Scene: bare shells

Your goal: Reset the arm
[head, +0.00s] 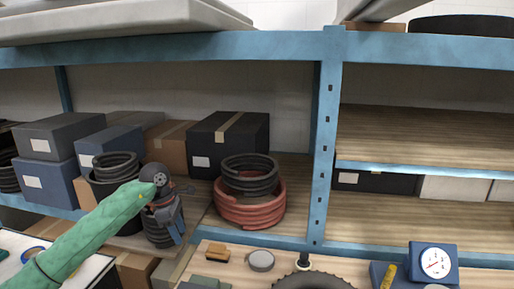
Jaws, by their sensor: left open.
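My left arm, in a green sleeve, reaches in from the lower left of the head view. Its dark wrist joint bends downward to my left gripper (179,240). The gripper hangs in front of the shelf, with bluish-grey fingers pointing down, and is open. Nothing shows between the fingers, though they are small and overlap dark coils behind them. My right gripper is not in view.
A blue shelf upright (323,150) stands right of the gripper. Black hose (250,180) lies on red hose (250,213). Boxes (228,140) fill the shelf behind. A wooden bench top (235,272) below holds a tape roll (261,260) and a dial gauge (434,262).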

